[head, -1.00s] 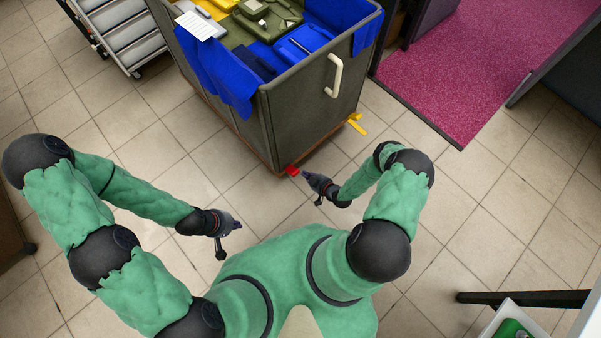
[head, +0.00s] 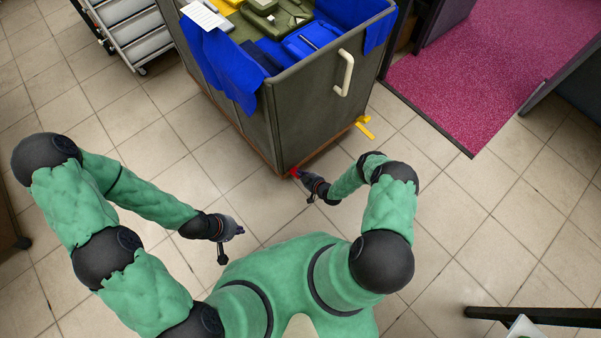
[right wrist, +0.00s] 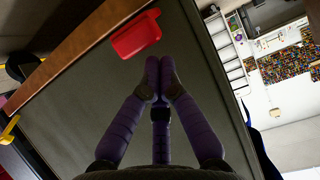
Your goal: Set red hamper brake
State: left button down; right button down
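The grey hamper (head: 300,110) stands at the top middle of the head view, full of blue and olive bagged items. Its red brake pedal (head: 294,172) sticks out low at the near corner; in the right wrist view the red pedal (right wrist: 136,36) is just beyond and left of the fingertips. My right gripper (head: 304,179) is at the pedal in the head view; in the wrist view its fingertips (right wrist: 160,66) are together with nothing between them. I cannot tell whether they touch the pedal. My left gripper (head: 240,230) hangs over bare floor, its fingers too small to read.
A yellow pedal (head: 365,125) sticks out at the hamper's right side. A white handle (head: 345,74) is on the near panel. A shelved cart (head: 130,30) stands at upper left, a magenta carpet (head: 480,75) at upper right. The tiled floor around my arms is clear.

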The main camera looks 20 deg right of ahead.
jog(key=shift+s, duration=0.1)
jog(key=s+f, duration=0.1)
jog(key=f, duration=0.1)
jog(key=shift+s+d+f, duration=0.3)
jog(key=shift+s, duration=0.05)
pick_arm(q)
jog(key=shift+r, duration=0.1)
pick_arm(e)
jog(key=shift+r, duration=0.2)
